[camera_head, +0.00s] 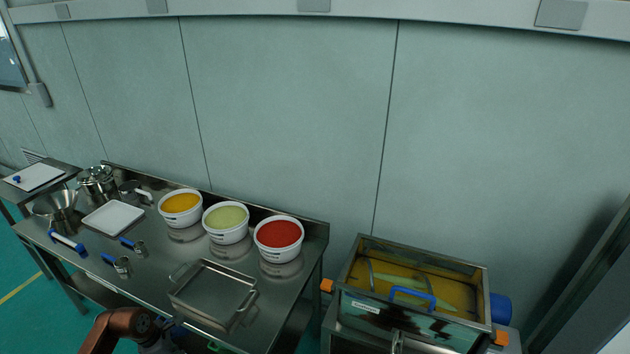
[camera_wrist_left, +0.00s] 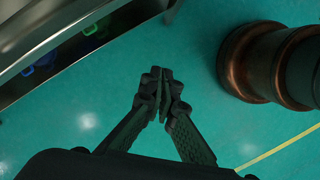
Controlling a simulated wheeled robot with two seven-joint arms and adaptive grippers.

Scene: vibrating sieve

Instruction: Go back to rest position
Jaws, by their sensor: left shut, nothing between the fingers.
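My left gripper (camera_wrist_left: 161,95) shows in the left wrist view with its two fingers together and nothing between them. It hangs over the bare green floor, beside the table's edge and apart from it. In the head view only part of my left arm shows at the bottom, in front of the steel table (camera_head: 140,276); the gripper itself cannot be made out there. My right gripper is in neither view.
On the table stand white tubs of orange (camera_head: 180,205), pale green (camera_head: 226,221) and red (camera_head: 279,238) material, a steel tray (camera_head: 212,292), a white tray (camera_head: 113,218) and small scoops. The vibrating sieve (camera_head: 440,318) stands at right, with a gap between it and the table.

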